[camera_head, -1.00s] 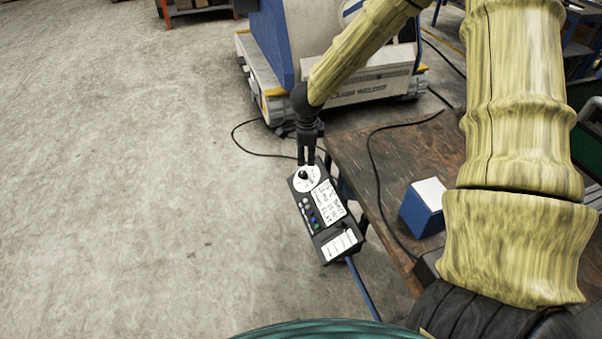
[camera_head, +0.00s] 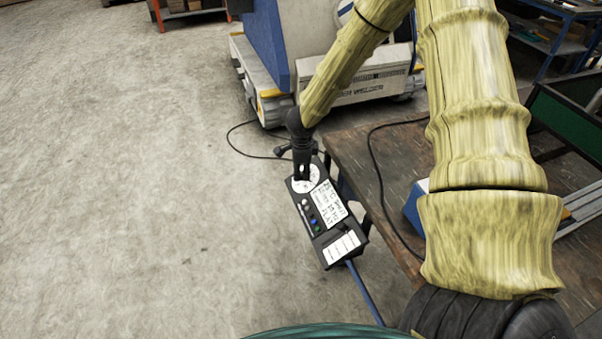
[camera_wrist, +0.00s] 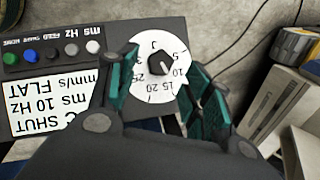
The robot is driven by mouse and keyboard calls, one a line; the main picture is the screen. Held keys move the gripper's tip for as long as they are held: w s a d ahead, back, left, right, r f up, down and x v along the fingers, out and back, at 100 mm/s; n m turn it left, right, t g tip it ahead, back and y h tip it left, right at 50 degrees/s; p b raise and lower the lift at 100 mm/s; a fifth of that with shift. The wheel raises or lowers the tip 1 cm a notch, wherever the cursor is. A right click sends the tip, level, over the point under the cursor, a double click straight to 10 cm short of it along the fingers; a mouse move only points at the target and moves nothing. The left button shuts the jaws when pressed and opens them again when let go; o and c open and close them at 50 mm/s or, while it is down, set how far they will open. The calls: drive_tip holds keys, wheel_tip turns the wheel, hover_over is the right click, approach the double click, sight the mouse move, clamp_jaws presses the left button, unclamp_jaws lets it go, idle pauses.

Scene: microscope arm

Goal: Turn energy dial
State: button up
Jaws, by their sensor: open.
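The energy dial (camera_wrist: 161,67) is a black knob on a white round scale with printed numbers, on a dark control box (camera_head: 327,225). In the wrist view my gripper (camera_wrist: 163,85) is open, with one teal-padded finger on each side of the dial. The knob stands between the fingers, with a gap visible on both sides. In the head view my gripper (camera_head: 302,175) points down over the white scale and hides the knob. I cannot tell how far the fingertips are above the scale.
A wooden table (camera_head: 370,160) with a blue box (camera_head: 413,207) is at the right. A welder machine (camera_head: 350,85) stands behind. Open floor lies left.

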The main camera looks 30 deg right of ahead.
sight(302, 175)
drive_tip(key=shift+x, duration=1.7)
drive_tip(key=c, duration=1)
